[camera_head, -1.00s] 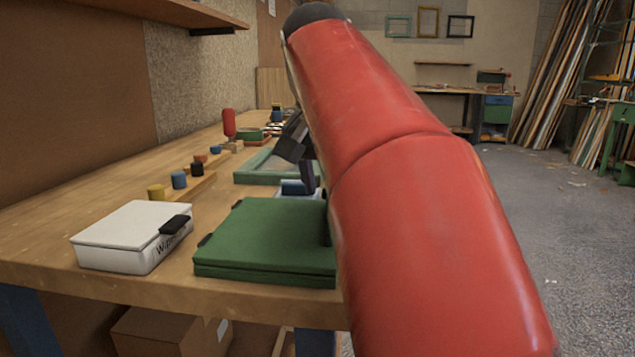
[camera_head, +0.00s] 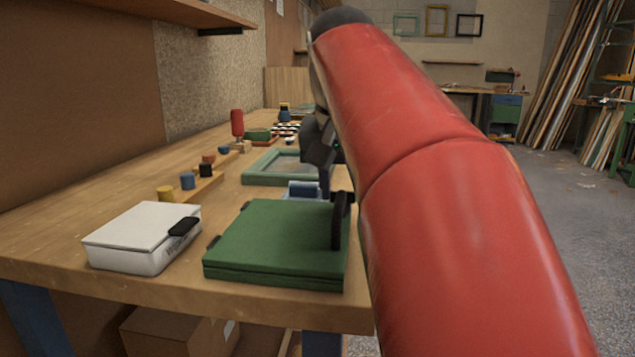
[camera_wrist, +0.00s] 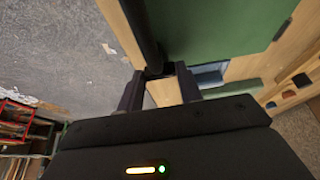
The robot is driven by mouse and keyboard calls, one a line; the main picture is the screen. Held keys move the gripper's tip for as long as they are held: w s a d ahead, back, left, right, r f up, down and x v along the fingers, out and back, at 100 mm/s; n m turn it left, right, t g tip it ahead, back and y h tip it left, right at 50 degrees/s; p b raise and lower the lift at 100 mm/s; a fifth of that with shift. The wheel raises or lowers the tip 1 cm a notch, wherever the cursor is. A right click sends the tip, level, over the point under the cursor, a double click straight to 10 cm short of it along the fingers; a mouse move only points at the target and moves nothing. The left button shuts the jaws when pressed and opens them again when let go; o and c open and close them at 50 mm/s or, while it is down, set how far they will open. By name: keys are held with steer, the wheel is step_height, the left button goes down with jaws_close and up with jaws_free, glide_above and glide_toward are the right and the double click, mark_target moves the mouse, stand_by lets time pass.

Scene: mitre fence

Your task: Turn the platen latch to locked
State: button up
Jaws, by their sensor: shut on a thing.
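The green platen (camera_head: 280,240) is a flat, closed, two-layer block near the front edge of the bench. The platen latch (camera_head: 340,220) is a black bar standing upright at its right side. In the wrist view the latch (camera_wrist: 142,35) is a dark bar running along the edge of the green platen (camera_wrist: 215,25) down to my fingers. My gripper (camera_wrist: 160,82) is shut on the latch's end, with a finger on each side. In the head view my gripper (camera_head: 325,180) is partly hidden behind my red arm. The latch's lock marking is not visible.
A white box (camera_head: 140,240) with a black clasp stands left of the platen. Behind are a green-framed screen (camera_head: 262,178), a blue-grey item (camera_head: 303,190) and several coloured jars (camera_head: 188,181). Open floor (camera_head: 560,230) lies to the right of the bench.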

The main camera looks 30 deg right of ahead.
steer(key=o, duration=1)
steer(key=p+v, duration=0.2)
steer(key=v, duration=0.5)
steer(key=shift+s+a+r, duration=0.15)
steer(key=shift+s+r, duration=0.05)
steer(key=shift+r, duration=0.15)
